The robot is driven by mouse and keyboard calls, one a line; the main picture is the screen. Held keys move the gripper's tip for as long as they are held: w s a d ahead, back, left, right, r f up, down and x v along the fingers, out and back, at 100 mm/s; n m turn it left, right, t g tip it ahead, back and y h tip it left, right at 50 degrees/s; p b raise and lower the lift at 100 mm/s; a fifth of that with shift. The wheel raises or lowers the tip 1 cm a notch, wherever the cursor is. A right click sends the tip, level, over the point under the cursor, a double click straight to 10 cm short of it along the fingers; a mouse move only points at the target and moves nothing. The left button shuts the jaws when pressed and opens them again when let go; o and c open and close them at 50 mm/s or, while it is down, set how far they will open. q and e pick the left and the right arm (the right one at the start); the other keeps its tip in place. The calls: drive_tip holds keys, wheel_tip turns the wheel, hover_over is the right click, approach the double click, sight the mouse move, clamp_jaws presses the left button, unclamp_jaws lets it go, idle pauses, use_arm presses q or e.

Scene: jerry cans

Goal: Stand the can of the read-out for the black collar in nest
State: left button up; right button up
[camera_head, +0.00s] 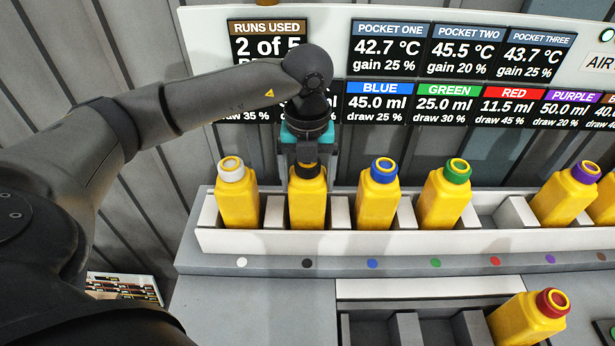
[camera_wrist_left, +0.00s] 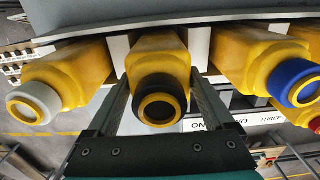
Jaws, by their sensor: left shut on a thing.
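The yellow can with the black collar (camera_head: 307,205) stands in the white rack (camera_head: 330,243), behind the black dot on the ledge. My left gripper (camera_head: 307,162) reaches down over it and is shut on it at the neck. In the left wrist view a finger lies on each side of the black collar (camera_wrist_left: 161,103). The black collar's read-out panel is mostly hidden behind my left arm. A lower grey tray with compartments (camera_head: 378,318) lies in front of the rack, partly cut off by the frame. My right gripper is not in view.
White-collared (camera_head: 237,200) and blue-collared (camera_head: 378,200) cans stand close on either side. Green (camera_head: 443,200) and purple (camera_head: 567,197) cans stand further right. The rack place behind the red dot is empty. A red-collared can (camera_head: 525,318) stands at the lower tray's right.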

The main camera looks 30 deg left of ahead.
use_arm(q)
drive_tip(key=shift+f+b, duration=0.35)
drive_tip(key=shift+f, duration=0.15)
drive_tip(key=o, duration=1.6)
drive_tip(key=shift+c, duration=0.2)
wheel_tip(320, 180, up, 15)
drive_tip(key=shift+r+p, duration=0.1)
drive_tip(key=shift+p, duration=0.5)
